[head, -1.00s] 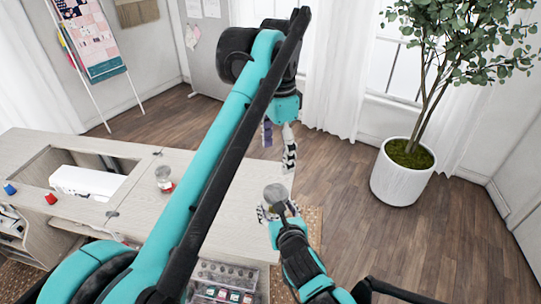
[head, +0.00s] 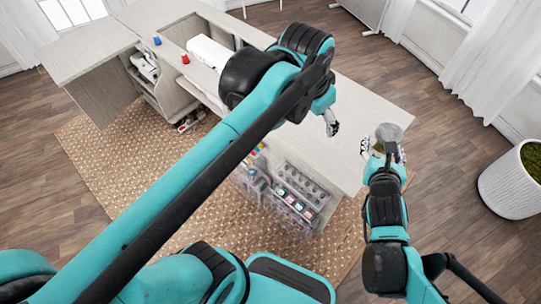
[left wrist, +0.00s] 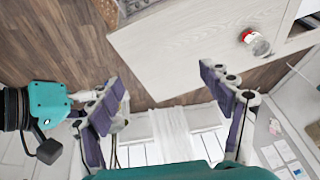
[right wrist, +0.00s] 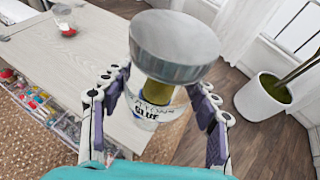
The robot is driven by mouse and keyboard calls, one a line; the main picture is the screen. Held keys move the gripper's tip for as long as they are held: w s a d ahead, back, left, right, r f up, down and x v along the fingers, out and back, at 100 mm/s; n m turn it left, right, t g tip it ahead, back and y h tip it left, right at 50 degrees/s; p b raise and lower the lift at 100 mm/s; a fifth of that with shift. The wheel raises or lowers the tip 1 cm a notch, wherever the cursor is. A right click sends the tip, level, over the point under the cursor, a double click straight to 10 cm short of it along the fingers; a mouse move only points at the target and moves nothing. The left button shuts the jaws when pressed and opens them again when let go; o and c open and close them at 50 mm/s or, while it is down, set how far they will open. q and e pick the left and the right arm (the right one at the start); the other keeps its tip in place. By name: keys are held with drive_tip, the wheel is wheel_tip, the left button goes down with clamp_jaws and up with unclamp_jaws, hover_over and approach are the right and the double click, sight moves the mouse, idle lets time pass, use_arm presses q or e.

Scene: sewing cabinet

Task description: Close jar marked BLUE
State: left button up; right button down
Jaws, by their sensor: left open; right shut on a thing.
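My right gripper (right wrist: 158,115) is shut on a clear jar (right wrist: 150,112) with a label whose legible word is BLUE and something yellow inside. A wide grey metal lid (right wrist: 175,45) is at the jar's top; I cannot tell whether it is fully seated.
A second jar with red in it (left wrist: 257,42) stands on the pale cabinet top (left wrist: 185,52); it also shows in the right wrist view (right wrist: 66,22). Clear drawers (head: 298,195) are below the top. A potted plant (head: 515,185) stands right, with open floor between.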

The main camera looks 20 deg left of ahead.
use_arm(q)
drive_tip(key=s+a+f+n+t, duration=0.2)
drive_tip(key=s+a+f+n, duration=0.3)
drive_tip(key=f, duration=0.7)
drive_tip(key=s+a, duration=0.2)
drive_tip(key=s, duration=0.1)
drive_tip(key=shift+a+n+t+y, duration=0.3)
drive_tip(key=shift+a+t+y, duration=0.1)
drive_tip(key=shift+s+r, duration=0.25)
drive_tip(key=shift+s, duration=0.55)
use_arm(e)
drive_tip(key=w+d+f+m+h, duration=0.1)
drive_tip(key=w+f+m+h, duration=0.2)
drive_tip(key=w, duration=0.6)
drive_tip(key=w+d+f+m+g+h, duration=0.1)
drive_tip(key=w+f+m+h, duration=0.2)
drive_tip(key=w+f, duration=0.5)
drive_tip(key=shift+w+h, duration=0.6)
drive_tip(key=shift+h, duration=0.1)
